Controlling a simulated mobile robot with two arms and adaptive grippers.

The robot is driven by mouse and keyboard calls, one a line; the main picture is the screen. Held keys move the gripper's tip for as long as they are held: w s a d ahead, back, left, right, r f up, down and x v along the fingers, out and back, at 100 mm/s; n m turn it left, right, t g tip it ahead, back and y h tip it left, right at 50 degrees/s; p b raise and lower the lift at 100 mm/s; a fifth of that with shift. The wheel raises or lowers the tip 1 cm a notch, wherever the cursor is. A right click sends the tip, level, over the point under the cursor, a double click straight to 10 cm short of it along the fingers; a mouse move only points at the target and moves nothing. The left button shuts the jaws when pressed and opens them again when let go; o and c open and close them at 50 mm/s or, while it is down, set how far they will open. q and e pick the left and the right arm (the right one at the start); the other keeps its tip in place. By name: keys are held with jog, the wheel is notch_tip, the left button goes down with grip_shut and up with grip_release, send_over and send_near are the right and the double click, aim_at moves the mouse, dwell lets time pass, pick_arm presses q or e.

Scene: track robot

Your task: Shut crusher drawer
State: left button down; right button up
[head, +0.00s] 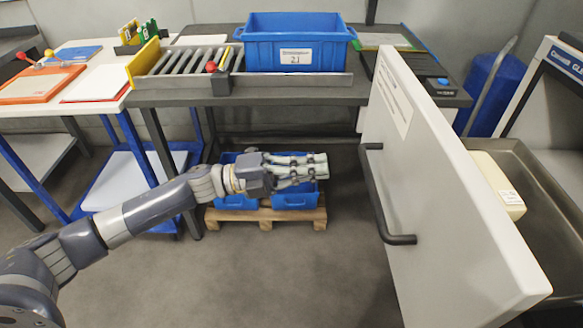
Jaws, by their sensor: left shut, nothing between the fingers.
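The crusher drawer stands pulled out at the right, with its large light-grey front panel (428,190) facing left toward my arm. A dark bar handle (378,200) is fixed upright on that panel. Behind the panel the dark metal drawer tray (550,200) shows, with a cream block (497,182) bearing a white label in it. My left gripper (322,166) is shut and empty, to the left of the handle and apart from it, its fingers pointing right. My right gripper is not in view.
A blue crate (293,50) labelled 21 sits on the dark table (160,98) beside a roller track. Blue bins (237,202) stand on a wooden pallet (265,217) behind my left gripper. The floor (270,275) in front is clear.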

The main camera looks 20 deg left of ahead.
pick_arm(q)
jog(key=x, duration=0.6)
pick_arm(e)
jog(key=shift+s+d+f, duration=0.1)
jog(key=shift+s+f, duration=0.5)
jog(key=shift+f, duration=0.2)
pick_arm(q)
jog(key=shift+w, duration=0.1)
